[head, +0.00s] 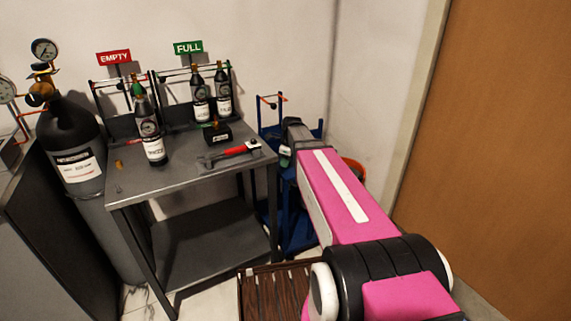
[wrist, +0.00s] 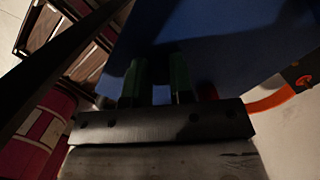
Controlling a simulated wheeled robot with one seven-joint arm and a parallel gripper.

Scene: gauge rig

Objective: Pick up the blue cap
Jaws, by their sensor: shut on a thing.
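My gripper (wrist: 156,72) shows in the wrist view as two dark green fingers a small gap apart, over a large blue surface (wrist: 215,65). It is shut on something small. Dark blue shows between the fingers, but the blue cap's outline does not stand out from the blue behind it. In the head view my gripper (head: 286,157) is at the far end of my pink arm, beside the blue cart (head: 300,215) right of the table. My arm hides much of the cart, and no blue cap can be made out there.
The grey table (head: 185,182) holds several dark bottles, a red-handled wrench (head: 232,152) and a small black block (head: 217,133). A black gas cylinder (head: 72,145) with gauges stands left. An orange-rimmed bin (head: 354,168) is behind my arm. A brown slatted crate (head: 268,290) is on the floor.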

